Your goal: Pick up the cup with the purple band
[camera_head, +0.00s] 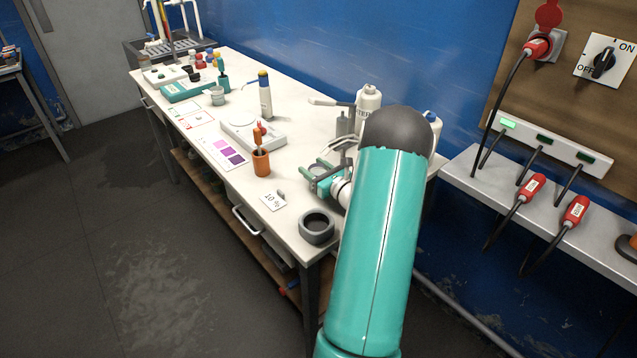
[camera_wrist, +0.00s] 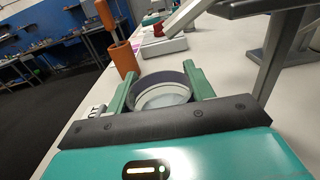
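My gripper (camera_wrist: 160,82) has its two green fingers on either side of a round cup (camera_wrist: 165,97) in the wrist view. The cup has a dark greyish-purple band around its wall and a pale inside. Its sides come right up to the fingers, but I cannot tell whether they press on it. In the head view my gripper (camera_head: 320,174) is low over the near part of the white table, with the pale cup top (camera_head: 318,170) showing between the fingers. My arm hides part of the area to its right.
An orange holder (camera_head: 261,162) with an orange-handled tool, a "10 %" card (camera_head: 272,201) and a grey ring-shaped holder (camera_head: 317,226) stand close by. A white scale (camera_head: 252,134) is farther along the table (camera_head: 300,97). Bottles (camera_head: 367,103) stand near the wall.

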